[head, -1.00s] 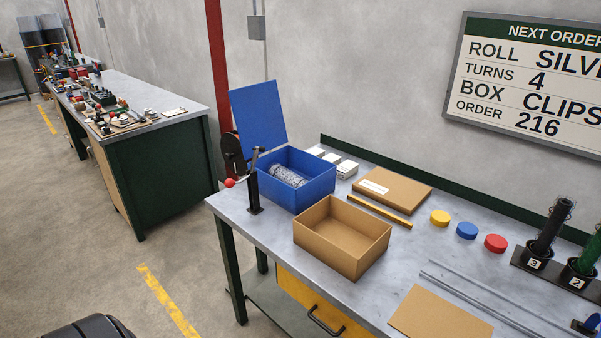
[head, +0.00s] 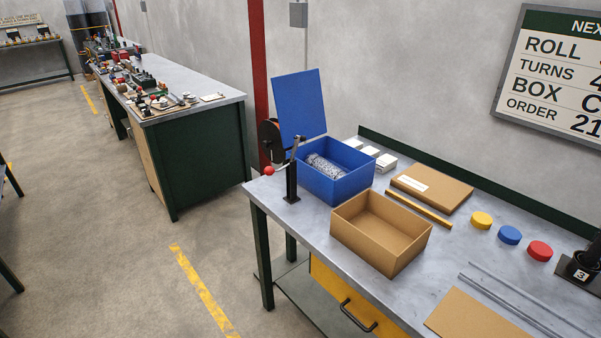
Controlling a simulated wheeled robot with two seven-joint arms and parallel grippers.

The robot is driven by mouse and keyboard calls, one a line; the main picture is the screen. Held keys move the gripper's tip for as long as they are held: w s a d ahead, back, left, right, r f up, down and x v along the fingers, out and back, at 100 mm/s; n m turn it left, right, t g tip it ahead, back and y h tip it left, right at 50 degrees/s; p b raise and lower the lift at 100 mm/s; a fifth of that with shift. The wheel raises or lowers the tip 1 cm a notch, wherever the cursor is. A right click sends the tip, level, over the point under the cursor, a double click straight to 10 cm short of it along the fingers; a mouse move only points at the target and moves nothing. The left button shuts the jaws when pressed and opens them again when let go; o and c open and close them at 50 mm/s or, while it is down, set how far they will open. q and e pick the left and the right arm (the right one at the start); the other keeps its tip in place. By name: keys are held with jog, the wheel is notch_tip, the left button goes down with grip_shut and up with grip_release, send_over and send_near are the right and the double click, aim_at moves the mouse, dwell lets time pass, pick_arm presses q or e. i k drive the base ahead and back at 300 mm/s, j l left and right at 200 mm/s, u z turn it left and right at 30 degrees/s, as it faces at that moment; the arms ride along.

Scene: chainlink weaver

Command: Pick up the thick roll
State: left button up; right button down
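A thick silvery mesh roll (head: 326,167) lies inside an open blue box (head: 335,188) on the near workbench (head: 292,232). The box's blue lid stands raised (head: 299,106) behind it. The roll's lower part is hidden by the box walls. Neither of my grippers shows in the head view.
A hand crank with a red knob (head: 268,171) stands at the bench's left corner. An open, empty cardboard box (head: 382,232) sits in front of the blue box. Yellow, blue and red discs (head: 509,235) lie to the right. A second, cluttered bench (head: 205,150) stands back left, with open floor (head: 110,240) before it.

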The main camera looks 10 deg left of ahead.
aim_at(317, 163)
jog(key=i+j, duration=0.2)
jog(key=i, duration=0.25)
jog(key=i+j, duration=0.25)
jog(key=i, duration=0.2)
